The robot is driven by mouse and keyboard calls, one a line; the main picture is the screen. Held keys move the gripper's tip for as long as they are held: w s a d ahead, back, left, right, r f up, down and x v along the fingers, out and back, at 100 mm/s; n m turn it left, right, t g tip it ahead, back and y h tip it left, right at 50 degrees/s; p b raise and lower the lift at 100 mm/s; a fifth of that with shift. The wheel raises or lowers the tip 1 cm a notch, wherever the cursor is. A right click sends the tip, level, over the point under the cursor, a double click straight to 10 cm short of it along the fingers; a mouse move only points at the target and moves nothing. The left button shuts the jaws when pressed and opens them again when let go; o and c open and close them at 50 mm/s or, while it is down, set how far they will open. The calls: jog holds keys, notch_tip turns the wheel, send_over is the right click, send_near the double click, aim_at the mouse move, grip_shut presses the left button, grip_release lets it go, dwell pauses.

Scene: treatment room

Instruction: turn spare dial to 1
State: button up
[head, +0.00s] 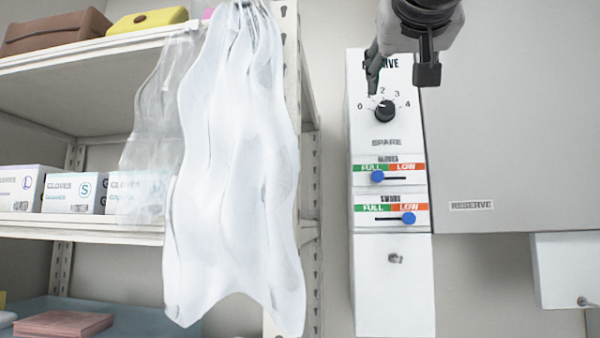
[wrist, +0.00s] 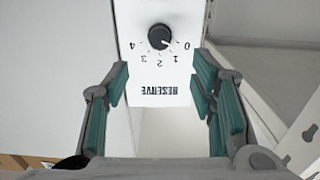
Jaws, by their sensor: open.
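The SPARE dial (head: 384,110) is a black round knob on a white panel, with marks 0 to 4 around it. Its white pointer mark is small and seems to face the 0 and 1 side; I cannot tell the exact setting. The dial shows upside down in the wrist view (wrist: 160,37). My gripper (head: 400,72) is above the dial in the head view, over the RESERVE label, which it partly covers. Its teal-padded fingers (wrist: 161,78) are spread apart with nothing between them. They are apart from the knob.
Below the dial are an upper slider (head: 377,177) at FULL and a lower slider (head: 408,218) at LOW. A grey cabinet (head: 500,120) stands to the right. A white plastic bag (head: 235,180) hangs at the left before shelves with glove boxes (head: 75,192).

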aim_at(387, 105)
jog(key=w, duration=0.3)
jog(key=w+d+p, duration=0.1)
jog(key=w, duration=0.3)
jog(key=w+d+p, duration=0.1)
jog(key=w, duration=0.2)
jog(key=shift+w, duration=0.35)
jog(key=c, duration=1.1)
